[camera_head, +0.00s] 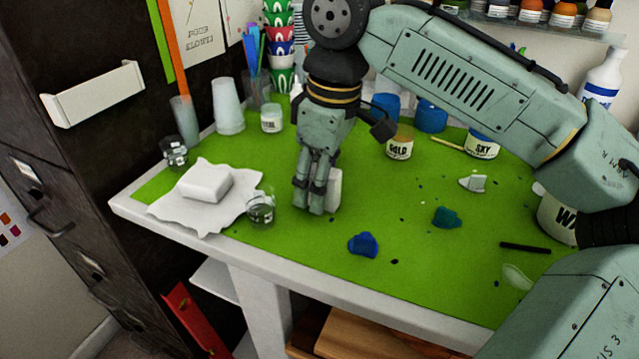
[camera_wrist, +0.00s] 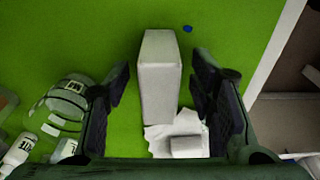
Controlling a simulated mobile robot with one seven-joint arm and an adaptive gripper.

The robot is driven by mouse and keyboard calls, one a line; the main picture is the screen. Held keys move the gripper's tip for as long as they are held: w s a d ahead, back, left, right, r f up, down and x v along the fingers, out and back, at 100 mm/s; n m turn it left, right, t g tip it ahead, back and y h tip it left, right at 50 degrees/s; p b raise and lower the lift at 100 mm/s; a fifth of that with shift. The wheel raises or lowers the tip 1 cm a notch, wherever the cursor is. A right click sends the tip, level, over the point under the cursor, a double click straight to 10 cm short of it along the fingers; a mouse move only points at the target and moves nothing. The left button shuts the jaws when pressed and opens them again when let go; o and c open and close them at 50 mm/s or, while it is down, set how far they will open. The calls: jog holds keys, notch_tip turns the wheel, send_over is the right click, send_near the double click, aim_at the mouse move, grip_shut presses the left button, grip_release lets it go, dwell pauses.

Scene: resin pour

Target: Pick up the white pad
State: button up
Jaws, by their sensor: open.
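A white, block-shaped pad (camera_head: 334,188) stands on the green mat, partly hidden behind my gripper (camera_head: 316,207) in the head view. In the wrist view the pad (camera_wrist: 160,75) is upright between the fingers of my gripper (camera_wrist: 160,90), which is open. Green gaps show on both sides of the pad, so neither finger visibly touches it. A second white block (camera_head: 205,182) lies on a torn white sheet (camera_head: 175,211) to the left; it also shows low in the wrist view (camera_wrist: 186,147).
A clear glass (camera_head: 261,206) stands between the sheet and my gripper. A blue blob (camera_head: 363,245) and a teal blob (camera_head: 447,217) lie on the mat. Cups and labelled jars, including the GOLD jar (camera_head: 399,146), stand behind. The front of the mat is mostly clear.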

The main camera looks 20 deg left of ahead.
jog(key=shift+f, duration=0.35)
jog(key=shift+c, duration=0.2)
jog(key=c, duration=0.9)
jog(key=shift+r, duration=0.15)
